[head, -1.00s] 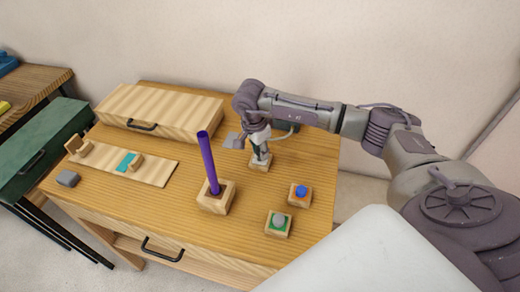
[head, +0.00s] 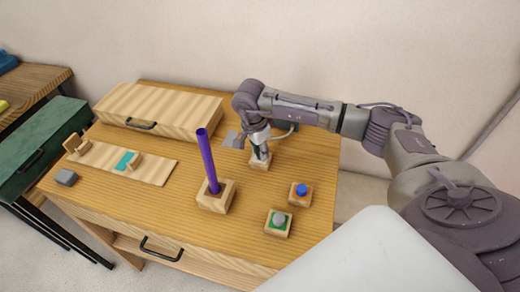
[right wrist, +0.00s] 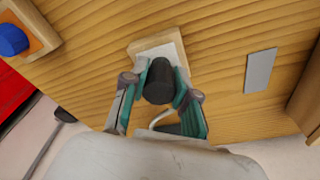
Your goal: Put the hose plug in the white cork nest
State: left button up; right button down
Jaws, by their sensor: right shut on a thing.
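The hose plug (right wrist: 158,82) is a dark, rounded cylinder in the right wrist view. My right gripper (head: 261,150) is shut on it, with the teal finger pads (right wrist: 160,90) on both sides. The white cork nest (head: 261,164) is a small wooden block with a white top. It sits right below the gripper, and its white top and wood edge (right wrist: 143,46) show behind the plug in the wrist view. I cannot tell whether the plug touches the nest or is inside it. My left gripper is not in view.
An orange-topped block with a blue plug (head: 300,190) and a green-topped block with a grey plug (head: 278,220) stand nearer the front. A purple rod (head: 207,160) stands upright in a wooden holder (head: 216,203). A low wooden box (head: 160,108) is at the back left.

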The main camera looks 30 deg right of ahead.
jog(key=shift+f+b, duration=0.35)
jog(key=shift+f, duration=0.1)
jog(key=c, duration=1.2)
grip_release()
jog(key=r+p, duration=0.2)
jog(key=r, duration=0.1)
jog(key=a+r+p, duration=0.1)
jog(key=r+p, duration=0.1)
jog(key=r, duration=0.2)
jog(key=r+p, duration=0.2)
jog(key=r, duration=0.2)
jog(key=shift+s+a+p, duration=0.1)
jog(key=shift+a+p, duration=0.2)
